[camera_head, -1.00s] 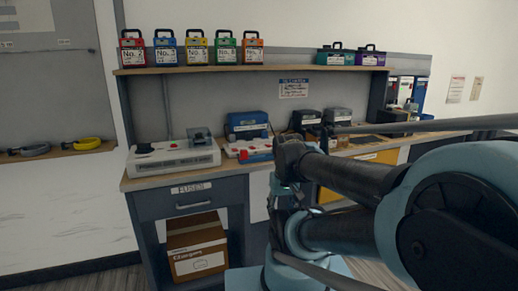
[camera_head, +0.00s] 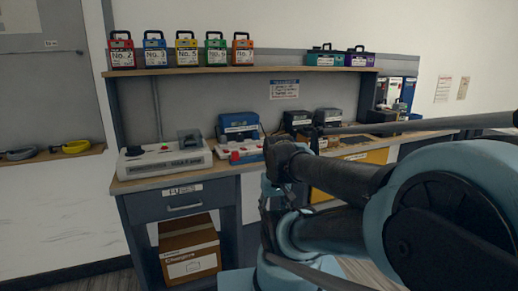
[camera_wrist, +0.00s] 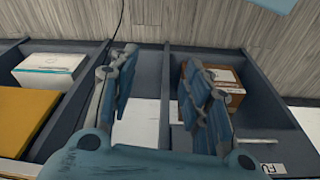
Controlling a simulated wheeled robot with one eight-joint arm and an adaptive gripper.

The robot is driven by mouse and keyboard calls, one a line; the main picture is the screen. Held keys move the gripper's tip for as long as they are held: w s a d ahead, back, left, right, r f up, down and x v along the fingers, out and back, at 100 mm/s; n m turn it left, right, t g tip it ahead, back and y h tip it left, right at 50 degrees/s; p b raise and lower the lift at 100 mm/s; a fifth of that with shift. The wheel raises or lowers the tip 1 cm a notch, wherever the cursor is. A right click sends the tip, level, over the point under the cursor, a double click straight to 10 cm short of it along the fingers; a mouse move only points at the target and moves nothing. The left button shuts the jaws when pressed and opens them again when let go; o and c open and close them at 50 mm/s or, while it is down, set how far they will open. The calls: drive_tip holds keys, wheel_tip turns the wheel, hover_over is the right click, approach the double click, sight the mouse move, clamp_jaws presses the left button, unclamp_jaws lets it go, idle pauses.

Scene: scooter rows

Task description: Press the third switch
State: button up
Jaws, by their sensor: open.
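Two machines with buttons stand on the bench in the head view. One is a white-grey unit (camera_head: 165,158) with a red and a green button. The other is a blue-topped unit (camera_head: 239,127) with red buttons on a white base (camera_head: 240,150). I cannot tell which control is the third switch. My gripper (camera_wrist: 162,95) is open and empty in the wrist view, its two fingers apart above the bench's lower compartments. In the head view my arm covers part of the bench's right side.
A cardboard box (camera_head: 189,248) sits in the compartment under the drawer (camera_head: 182,204). It also shows in the wrist view (camera_wrist: 216,84). Several numbered cases, such as the red No. 2 case (camera_head: 121,52), stand on the upper shelf (camera_head: 200,70). Dark units (camera_head: 328,120) stand farther right on the bench.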

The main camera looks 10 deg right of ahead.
drive_tip(key=shift+s+r, duration=0.2)
drive_tip(key=shift+s, duration=0.05)
drive_tip(key=c, duration=0.4)
drive_tip(key=shift+s+r, duration=0.1)
drive_tip(key=shift+r, duration=0.25)
drive_tip(key=c, duration=0.5)
drive_tip(key=shift+n, duration=0.3)
drive_tip(key=w+r, duration=0.8)
drive_tip(key=r, duration=0.1)
drive_tip(key=shift+w+d, duration=0.15)
drive_tip(key=shift+w, duration=0.25)
clamp_jaws()
drive_tip(key=w+d+r, duration=0.1)
drive_tip(key=w+r, duration=0.3)
drive_tip(key=w, duration=0.7)
drive_tip(key=w+d+r+n, duration=0.1)
drive_tip(key=w+r, duration=0.4)
drive_tip(key=w, duration=0.6)
drive_tip(key=w+d+r, duration=0.2)
drive_tip(key=w+r, duration=0.3)
drive_tip(key=w, duration=0.6)
drive_tip(key=shift+r+n+y, duration=0.25)
drive_tip(key=shift+n+y, duration=0.05)
drive_tip(key=shift+d, duration=0.1)
